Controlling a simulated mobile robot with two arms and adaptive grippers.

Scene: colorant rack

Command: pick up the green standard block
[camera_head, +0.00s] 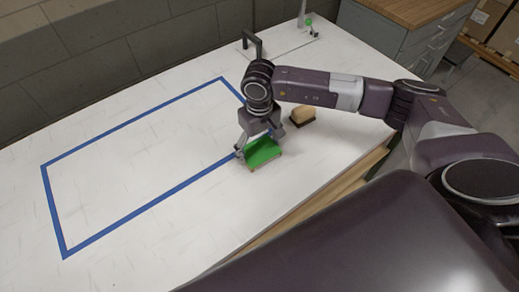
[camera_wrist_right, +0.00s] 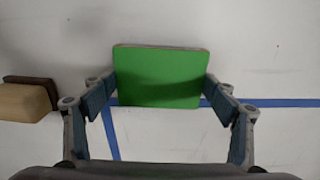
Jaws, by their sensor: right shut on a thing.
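The green standard block (camera_head: 262,152) is at the right end of the blue outline on the white table. It is a flat, bright green piece with a thin pale edge. My right gripper (camera_head: 260,150) comes down over it from above and is shut on it. In the right wrist view the green block (camera_wrist_right: 161,77) sits between the two fingers of the right gripper (camera_wrist_right: 160,92), with a finger at each side. I cannot tell whether the block touches the table. My left gripper is not in view.
A brush-like block with a tan top and dark base (camera_head: 302,115) lies just right of the gripper. The blue tape outline (camera_head: 150,208) encloses clear table. A dark bent handle or post (camera_head: 252,42) and a stand (camera_head: 303,18) are at the back. A grey cabinet (camera_head: 400,35) stands beyond.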

